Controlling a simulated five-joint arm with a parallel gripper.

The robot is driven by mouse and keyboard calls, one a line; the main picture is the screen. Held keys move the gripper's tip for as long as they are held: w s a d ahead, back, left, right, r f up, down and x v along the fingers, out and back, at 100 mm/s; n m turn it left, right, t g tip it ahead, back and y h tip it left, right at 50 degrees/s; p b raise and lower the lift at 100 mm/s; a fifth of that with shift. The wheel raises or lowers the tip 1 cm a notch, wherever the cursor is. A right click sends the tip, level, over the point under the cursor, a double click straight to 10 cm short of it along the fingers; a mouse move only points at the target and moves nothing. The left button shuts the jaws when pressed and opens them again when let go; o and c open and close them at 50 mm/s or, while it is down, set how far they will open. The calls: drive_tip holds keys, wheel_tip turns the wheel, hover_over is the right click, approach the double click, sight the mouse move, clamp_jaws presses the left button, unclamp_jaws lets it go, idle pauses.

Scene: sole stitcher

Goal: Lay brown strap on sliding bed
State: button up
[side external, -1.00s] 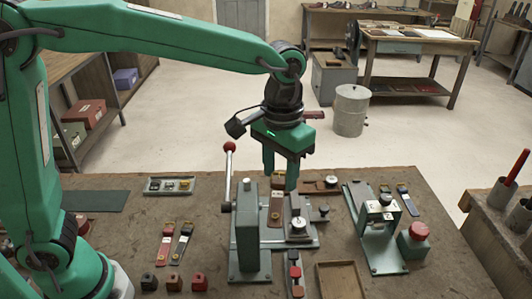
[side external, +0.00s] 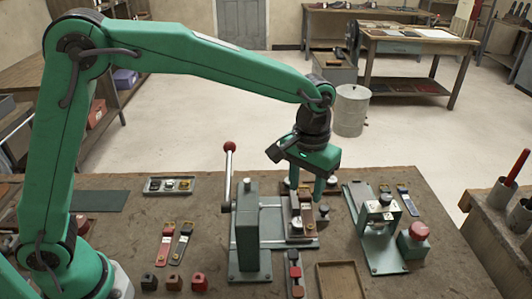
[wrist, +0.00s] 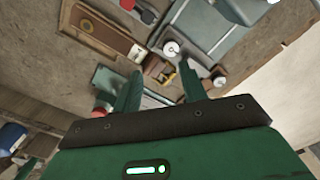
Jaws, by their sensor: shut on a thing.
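The brown strap (side external: 306,225), with a pale patch and a gold buckle end, is between the fingers of my gripper (side external: 306,202). It also shows in the wrist view as a small brown piece with its gold buckle (wrist: 166,77) between the green fingers (wrist: 160,68). My gripper is shut on it. The strap is at the right end of the grey sliding bed (side external: 272,240) of the lever press. I cannot tell whether it touches the bed. The fingers hide part of the strap.
The press column (side external: 247,232) and red-knobbed lever (side external: 228,170) stand just left. A second grey machine (side external: 380,225) with a red button (side external: 419,231) stands right. Red and black straps (side external: 172,243) lie left. A wooden tray (side external: 338,280) lies in front.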

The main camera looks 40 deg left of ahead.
drive_tip(key=shift+w+a+f, duration=0.1)
drive_tip(key=shift+f, duration=0.1)
hover_over(295, 197)
wheel_tip(295, 197, down, 7)
drive_tip(key=shift+w+r, duration=0.1)
drive_tip(key=shift+f, duration=2.05)
drive_tip(key=shift+f, duration=0.1)
drive_tip(key=o, duration=1)
drive_tip(key=shift+c, duration=0.2)
wheel_tip(295, 197, up, 12)
